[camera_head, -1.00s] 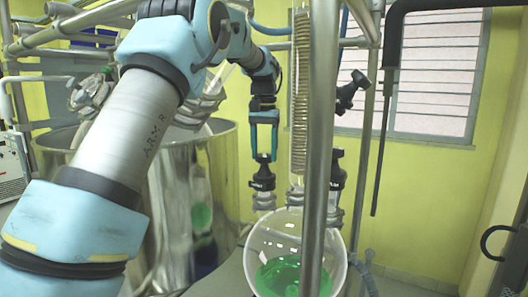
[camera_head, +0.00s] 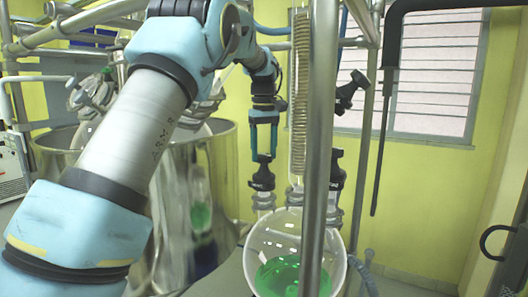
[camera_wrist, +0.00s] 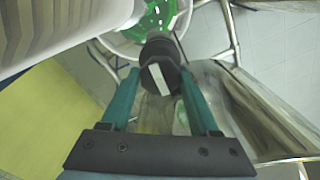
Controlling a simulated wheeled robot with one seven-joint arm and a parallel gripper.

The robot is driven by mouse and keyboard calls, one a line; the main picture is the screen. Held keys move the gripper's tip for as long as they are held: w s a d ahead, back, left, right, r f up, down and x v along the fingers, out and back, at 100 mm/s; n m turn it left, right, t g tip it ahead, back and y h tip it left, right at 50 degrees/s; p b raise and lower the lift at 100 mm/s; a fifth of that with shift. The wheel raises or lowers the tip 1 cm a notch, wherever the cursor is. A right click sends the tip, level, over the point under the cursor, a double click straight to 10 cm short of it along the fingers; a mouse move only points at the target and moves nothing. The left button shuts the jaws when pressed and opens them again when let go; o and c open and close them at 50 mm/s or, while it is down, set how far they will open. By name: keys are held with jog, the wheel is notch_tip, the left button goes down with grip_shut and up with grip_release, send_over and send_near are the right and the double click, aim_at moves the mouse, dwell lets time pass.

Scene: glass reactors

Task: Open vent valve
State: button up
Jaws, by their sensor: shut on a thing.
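The vent valve is taken to be the black knob (camera_head: 263,178) on the left neck of the round glass flask (camera_head: 254,240), which holds green liquid. My gripper (camera_head: 264,155) points straight down and is shut on the top of this black knob. In the wrist view the knob (camera_wrist: 158,62) shows a pale bar across its top, between the two teal fingers of my gripper (camera_wrist: 157,80). How far the valve is turned cannot be told.
A metal post (camera_head: 320,120) stands in front of the flask. A second black valve (camera_head: 337,180) sits on the right neck, and a coiled glass column (camera_head: 299,95) rises between them. A steel vessel (camera_head: 165,210) stands at the left.

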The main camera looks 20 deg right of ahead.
aim_at(264, 155)
jog(key=shift+n, duration=0.8)
jog(key=o, duration=1.4)
notch_tip(264, 155, up, 11)
jog(key=shift+f+b, duration=0.1)
jog(key=shift+b, duration=0.45)
